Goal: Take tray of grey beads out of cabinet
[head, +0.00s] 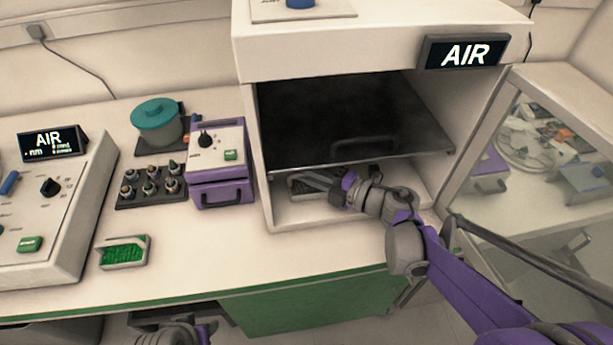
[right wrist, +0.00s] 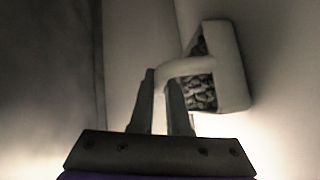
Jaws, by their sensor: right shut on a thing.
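The tray of grey beads (head: 298,187) is on the floor of the open cabinet (head: 246,125), at the left side and below the dark shelf. In the right wrist view the tray (right wrist: 232,68) is pale, with dark lumpy beads and a curved pale handle (right wrist: 186,66). My right gripper (head: 318,181) reaches into the cabinet from the right. Its two fingers (right wrist: 163,82) are shut on the tray's handle. The fingers hide part of the tray. My left gripper (head: 182,338) is only partly in view at the bottom edge of the head view, and its fingers cannot be made out.
The glass door (head: 545,140) stands open to the right of the cabinet. A dark shelf (head: 350,120) with a handle lies above the tray. A purple box (head: 222,190) stands just left of the cabinet. A tray of green beads (head: 124,253) is on the counter, with bare counter in front.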

